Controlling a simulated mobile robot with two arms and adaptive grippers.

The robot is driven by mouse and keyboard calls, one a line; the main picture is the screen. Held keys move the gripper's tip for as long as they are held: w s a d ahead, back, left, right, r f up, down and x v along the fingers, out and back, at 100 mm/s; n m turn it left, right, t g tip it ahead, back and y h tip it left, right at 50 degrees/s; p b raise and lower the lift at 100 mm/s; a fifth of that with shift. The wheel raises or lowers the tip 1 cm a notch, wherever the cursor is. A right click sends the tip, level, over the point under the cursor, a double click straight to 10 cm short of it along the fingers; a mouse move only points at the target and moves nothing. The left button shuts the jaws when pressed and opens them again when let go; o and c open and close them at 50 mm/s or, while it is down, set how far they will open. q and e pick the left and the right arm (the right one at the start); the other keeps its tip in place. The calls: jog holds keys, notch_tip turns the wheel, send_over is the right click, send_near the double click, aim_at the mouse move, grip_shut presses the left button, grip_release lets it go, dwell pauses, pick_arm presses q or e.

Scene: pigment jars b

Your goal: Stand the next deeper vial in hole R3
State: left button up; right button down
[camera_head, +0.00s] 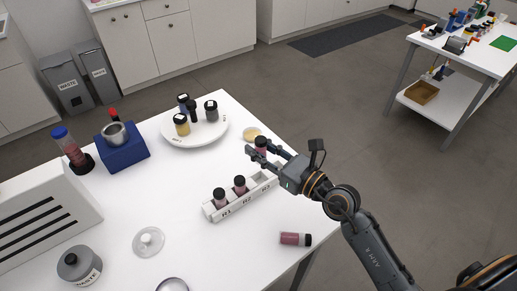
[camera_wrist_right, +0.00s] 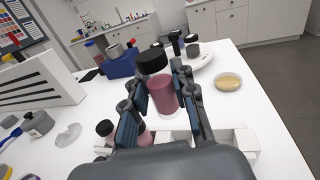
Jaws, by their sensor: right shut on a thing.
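The white rack (camera_head: 229,208) is labelled R1, R2 and R3 and stands on the white table. A pink vial with a black cap (camera_head: 219,199) stands in R1, and a similar vial (camera_head: 240,186) stands in R2. The R3 end shows no vial in it. My right gripper (camera_head: 262,152) is shut on a darker pink, black-capped vial (camera_wrist_right: 163,96), upright and raised near the R3 end. Its fingers partly hide the vial in the head view. Another pink vial (camera_head: 293,239) lies on its side near the front table edge. My left gripper is not in view.
A round white tray (camera_head: 210,136) with several jars stands behind the rack, and a yellowish dish (camera_head: 252,133) is beside it. A blue block with a metal cup (camera_head: 122,151), a glass lid (camera_head: 148,241) and a grey waste jar (camera_head: 79,265) stand to the left.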

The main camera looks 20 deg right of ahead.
aim_at(260, 176)
jog(key=shift+w+a+f, duration=0.1)
jog(key=shift+a+f, duration=0.05)
notch_tip(260, 176, down, 2)
jog(key=shift+f+b, duration=0.1)
jog(key=shift+b, duration=0.7)
notch_tip(260, 176, down, 2)
jog(key=shift+f+b, duration=0.2)
jog(key=shift+b, duration=0.85)
jog(key=shift+f+b, duration=0.45)
jog(key=shift+f, duration=0.1)
pick_arm(q)
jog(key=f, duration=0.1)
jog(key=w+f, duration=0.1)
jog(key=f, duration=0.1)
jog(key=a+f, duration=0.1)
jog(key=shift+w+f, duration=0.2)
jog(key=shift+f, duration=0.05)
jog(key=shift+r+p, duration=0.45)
jog(key=shift+p, duration=0.05)
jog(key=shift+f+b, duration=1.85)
pick_arm(e)
jog(key=shift+f, duration=2.15)
